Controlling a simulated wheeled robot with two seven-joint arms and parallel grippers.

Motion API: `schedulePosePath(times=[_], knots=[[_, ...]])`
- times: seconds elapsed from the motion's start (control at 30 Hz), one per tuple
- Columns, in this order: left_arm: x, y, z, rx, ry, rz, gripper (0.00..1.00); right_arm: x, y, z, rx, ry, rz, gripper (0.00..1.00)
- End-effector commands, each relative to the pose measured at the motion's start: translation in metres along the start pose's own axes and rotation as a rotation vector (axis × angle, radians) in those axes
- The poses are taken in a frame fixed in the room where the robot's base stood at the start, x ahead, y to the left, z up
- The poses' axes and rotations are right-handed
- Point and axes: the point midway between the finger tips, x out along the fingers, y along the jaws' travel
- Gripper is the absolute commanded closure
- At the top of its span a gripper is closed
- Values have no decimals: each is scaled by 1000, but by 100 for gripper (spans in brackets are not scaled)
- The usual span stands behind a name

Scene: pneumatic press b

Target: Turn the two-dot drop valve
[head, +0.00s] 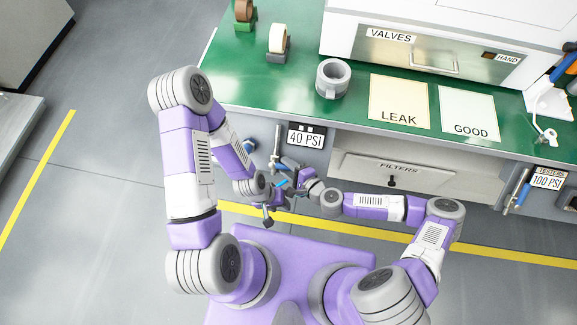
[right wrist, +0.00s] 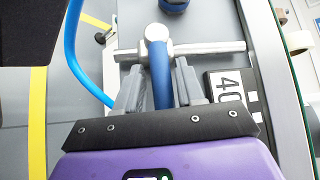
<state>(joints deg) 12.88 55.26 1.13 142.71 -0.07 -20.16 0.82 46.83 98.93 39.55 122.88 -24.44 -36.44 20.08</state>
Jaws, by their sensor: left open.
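The drop valve is a metal T-shaped fitting (right wrist: 160,42) with a blue lever (right wrist: 158,80), below the 40 PSI plate (head: 306,135) on the bench front. The plate, with small square marks, also shows beside the fitting in the right wrist view (right wrist: 228,88). In the head view, my right gripper (head: 287,184) is largely hidden among arm parts at the valve. My left gripper (head: 267,217) is open, empty and lower, apart from the valve.
A blue hose (right wrist: 74,60) curves beside the fitting. The green bench (head: 255,85) carries tape rolls (head: 333,78), LEAK (head: 398,101) and GOOD (head: 469,115) sheets.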

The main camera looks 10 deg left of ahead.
Motion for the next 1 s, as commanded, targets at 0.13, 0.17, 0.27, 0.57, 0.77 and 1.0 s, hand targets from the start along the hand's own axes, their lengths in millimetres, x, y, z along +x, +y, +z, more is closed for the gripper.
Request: schedulePosePath(times=[0.13,0.17,0.27,0.57,0.77,1.0], knots=[[0,0,0,0,0,0,57,0,-1,-1,-1,2,-1,53],[0,0,0,0,0,0,57,0,-1,-1,-1,2,-2,53],[0,0,0,0,0,0,57,0,-1,-1,-1,3,-2,53],[-10,4,0,0,0,0,57,-30,-3,-1,1,6,-2,53],[-18,7,1,0,0,0,57,-62,-2,-1,0,4,-1,53],[-20,8,1,0,0,0,57,-76,-1,0,-1,2,-1,53]])
